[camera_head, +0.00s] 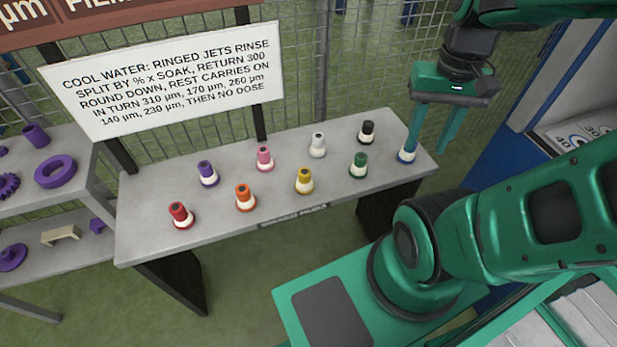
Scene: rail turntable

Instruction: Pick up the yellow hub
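The yellow hub (304,181) stands upright on the grey table (221,223), near its front edge. My gripper (430,150) hangs at the right end of the table, well to the right of the yellow hub. Its two green fingers are apart. The blue hub (407,154) shows by the left fingertip; I cannot tell whether they touch.
Red (181,215), purple (208,174), pink (265,159), white (318,146) and black (367,132) hubs also stand on the table. A sign (166,77) and wire mesh fence (365,60) rise behind it. A shelf (70,211) with purple parts is at left.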

